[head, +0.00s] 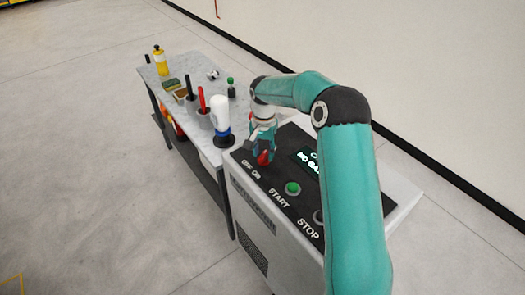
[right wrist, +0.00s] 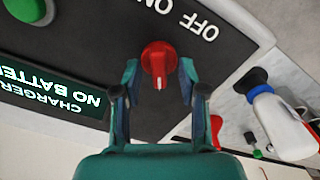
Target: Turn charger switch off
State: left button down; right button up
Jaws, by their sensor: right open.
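The charger's red rotary switch (right wrist: 158,58) sits on the black panel near the OFF and ON labels (right wrist: 198,24). Its ridge runs up and down in the right wrist view, roughly in line with ON. In the head view the red switch (head: 263,158) shows just under my right gripper (head: 262,143). My right gripper is open, with one finger on each side of the switch in the right wrist view; dark gaps show between the fingers and the knob. My left gripper is in neither view.
The charger (head: 250,205) also has a green START button (head: 293,188), a STOP button partly hidden by my arm, and a lit screen (head: 308,160) reading NO BATTERY in part. A table beside it holds a white-and-blue bottle (head: 221,120), a yellow bottle (head: 161,62) and tools.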

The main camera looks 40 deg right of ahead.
jog(key=shift+f, duration=0.15)
jog(key=shift+c, duration=0.2)
grip_shut()
jog(key=shift+n, duration=0.3)
jog(key=shift+n+b, duration=0.35)
jog(key=shift+n, duration=0.55)
jog(key=n, duration=0.3)
jog(key=shift+b, duration=0.3)
jog(key=n, duration=0.6)
jog(key=shift+n, duration=0.4)
